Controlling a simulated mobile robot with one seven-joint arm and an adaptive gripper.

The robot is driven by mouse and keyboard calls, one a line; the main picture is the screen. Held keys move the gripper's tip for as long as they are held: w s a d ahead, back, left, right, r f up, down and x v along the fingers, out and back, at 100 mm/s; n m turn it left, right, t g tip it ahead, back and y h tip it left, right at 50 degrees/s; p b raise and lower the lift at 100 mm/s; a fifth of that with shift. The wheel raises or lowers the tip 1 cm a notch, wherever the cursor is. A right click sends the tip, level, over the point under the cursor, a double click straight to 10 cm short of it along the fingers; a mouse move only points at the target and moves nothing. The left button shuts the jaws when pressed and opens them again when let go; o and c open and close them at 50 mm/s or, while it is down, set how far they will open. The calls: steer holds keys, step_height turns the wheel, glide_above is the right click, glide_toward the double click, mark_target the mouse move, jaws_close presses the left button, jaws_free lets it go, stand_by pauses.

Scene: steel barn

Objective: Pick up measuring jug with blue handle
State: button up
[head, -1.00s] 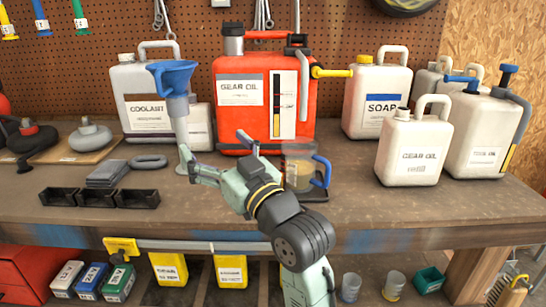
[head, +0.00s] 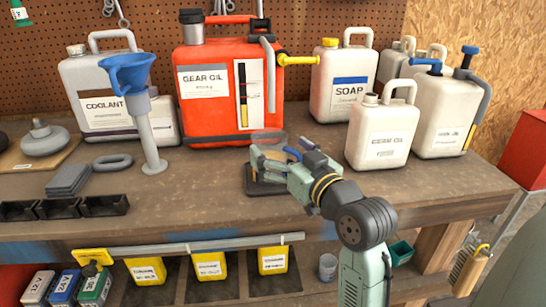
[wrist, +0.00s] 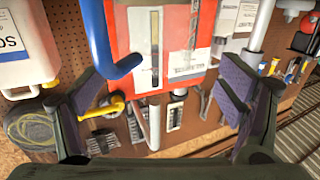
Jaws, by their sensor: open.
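The jug stands on a dark pad (head: 260,189) on the workbench, in front of the red gear oil can. In the wrist view the blue handle (wrist: 100,42) rises at the upper left, near the left finger. My gripper (head: 282,157) is open, level with the jug and close in front of it. In the wrist view its two fingers (wrist: 163,88) are wide apart; whether they touch the jug I cannot tell.
The red gear oil can (head: 215,110) stands just behind the jug. A blue funnel (head: 128,72) on a grey stand is to the left. The bench front between the black bins (head: 60,208) and pad is clear.

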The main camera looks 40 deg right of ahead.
steer(key=w+p, duration=0.1)
steer(key=w, duration=0.1)
steer(key=w+d+p, duration=0.1)
steer(key=w, duration=0.1)
steer(key=shift+w+d, duration=0.15)
steer(key=shift+w, duration=0.05)
steer(key=shift+w+f, duration=0.1)
steer(key=shift+w, duration=0.2)
steer(key=shift+c, duration=0.2)
steer(key=c, duration=2)
steer(key=shift+o, duration=0.2)
